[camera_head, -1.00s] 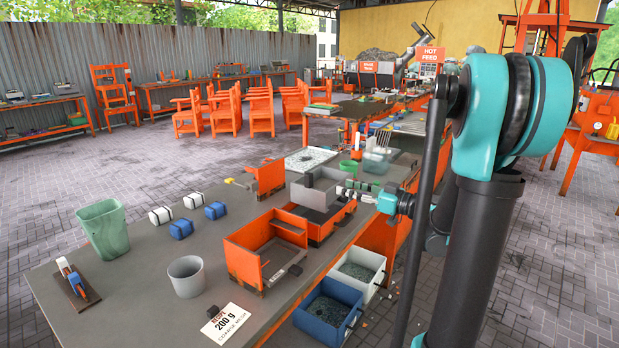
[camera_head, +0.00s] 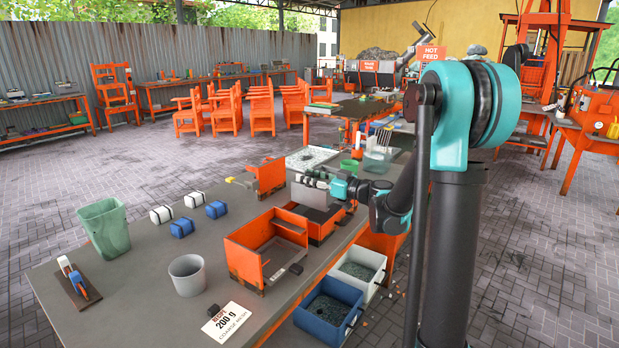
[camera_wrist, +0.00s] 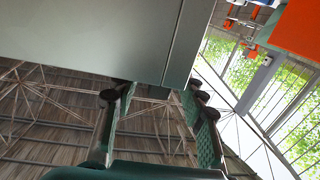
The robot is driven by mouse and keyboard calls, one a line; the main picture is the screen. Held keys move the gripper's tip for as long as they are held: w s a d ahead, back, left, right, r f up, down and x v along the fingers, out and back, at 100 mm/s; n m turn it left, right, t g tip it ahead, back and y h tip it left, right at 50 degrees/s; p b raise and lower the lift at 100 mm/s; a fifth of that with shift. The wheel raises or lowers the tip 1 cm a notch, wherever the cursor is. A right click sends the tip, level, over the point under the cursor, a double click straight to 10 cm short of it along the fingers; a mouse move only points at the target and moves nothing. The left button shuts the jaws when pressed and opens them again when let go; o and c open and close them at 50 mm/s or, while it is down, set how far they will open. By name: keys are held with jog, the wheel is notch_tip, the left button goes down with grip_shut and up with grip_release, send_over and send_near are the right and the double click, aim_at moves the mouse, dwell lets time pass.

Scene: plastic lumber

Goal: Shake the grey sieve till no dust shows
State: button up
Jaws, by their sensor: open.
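The grey sieve (camera_head: 309,196) is a square grey box seated on an orange tray (camera_head: 322,228) at the bench's right side. My gripper (camera_head: 316,179) is at the sieve's upper rim, reaching in from the right, and hides part of it. In the wrist view a large plain grey wall (camera_wrist: 90,35), apparently the sieve's, fills the upper left. My two fingers (camera_wrist: 157,92) are spread apart with their tips near its lower edge. I cannot tell whether they touch it. The sieve's inside and any dust are not clearly visible.
A second orange tray (camera_head: 246,265) stands in front. A grey cup (camera_head: 187,276), a green bin (camera_head: 104,228) and white and blue blocks stand to the left. Blue (camera_head: 328,312) and white (camera_head: 359,270) bins sit below the bench's right edge. The bench's middle is fairly clear.

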jog(key=shift+c, duration=0.3)
grip_shut()
jog(key=shift+a, duration=0.1)
jog(key=s+a, duration=0.1)
jog(key=s, duration=0.1)
jog(key=s+a, duration=0.1)
jog(key=shift+s+a, duration=0.2)
jog(key=shift+s, duration=0.2)
jog(key=shift+o, duration=0.3)
grip_release()
